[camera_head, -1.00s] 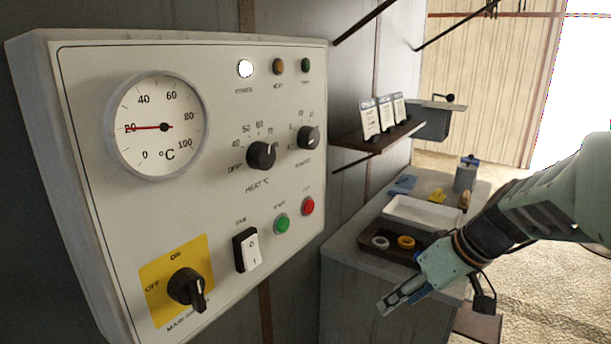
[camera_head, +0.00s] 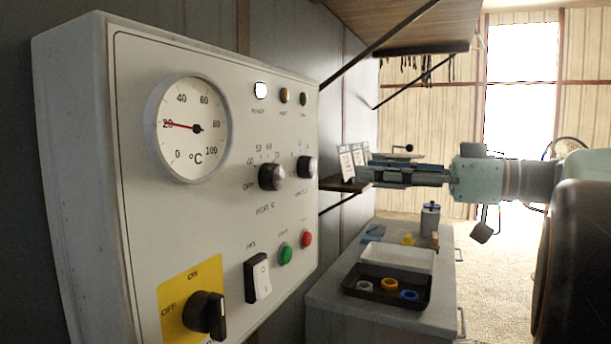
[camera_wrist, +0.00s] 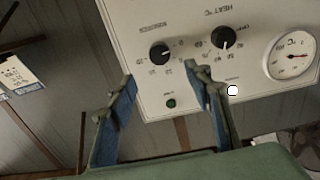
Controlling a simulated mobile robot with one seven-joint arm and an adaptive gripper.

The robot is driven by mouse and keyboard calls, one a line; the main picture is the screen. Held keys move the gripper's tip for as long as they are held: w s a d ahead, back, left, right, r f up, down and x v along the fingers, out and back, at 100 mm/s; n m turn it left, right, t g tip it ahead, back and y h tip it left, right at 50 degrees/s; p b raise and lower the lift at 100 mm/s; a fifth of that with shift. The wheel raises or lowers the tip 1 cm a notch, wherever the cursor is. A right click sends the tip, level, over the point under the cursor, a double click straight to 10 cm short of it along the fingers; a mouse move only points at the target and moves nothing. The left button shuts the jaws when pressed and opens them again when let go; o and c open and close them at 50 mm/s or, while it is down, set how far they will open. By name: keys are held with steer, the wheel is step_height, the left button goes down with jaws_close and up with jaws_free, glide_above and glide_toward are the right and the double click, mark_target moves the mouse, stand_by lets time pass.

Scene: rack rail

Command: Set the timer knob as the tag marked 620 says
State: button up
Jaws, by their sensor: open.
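The timer knob (camera_head: 307,167) is a black round knob at the right of the white control panel (camera_head: 135,215). In the wrist view the timer knob (camera_wrist: 160,53) appears upside down with its scale around it. White tags (camera_head: 347,160) stand on a small shelf right of the panel, partly behind my gripper. One tag (camera_wrist: 18,76) shows at the left of the wrist view; its print is too small to read. My gripper (camera_head: 367,172) is open and empty, right of the timer knob and apart from it. In the wrist view its fingers (camera_wrist: 160,88) point towards the panel.
The heat knob (camera_head: 271,177) is close left of the timer knob. Below are a green button (camera_head: 285,254), a red button (camera_head: 306,238) and a black-and-yellow main switch (camera_head: 205,314). The shelf (camera_head: 340,186) juts out beside the panel. A counter (camera_head: 325,291) holds trays and rings.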

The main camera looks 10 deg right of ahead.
mark_target(313, 167)
steer(key=x, duration=1)
steer(key=shift+w+a+p, duration=0.1)
steer(key=shift+a+p, duration=0.05)
steer(key=shift+p, duration=0.15)
steer(key=shift+c, duration=0.2)
steer(key=c, duration=1.1)
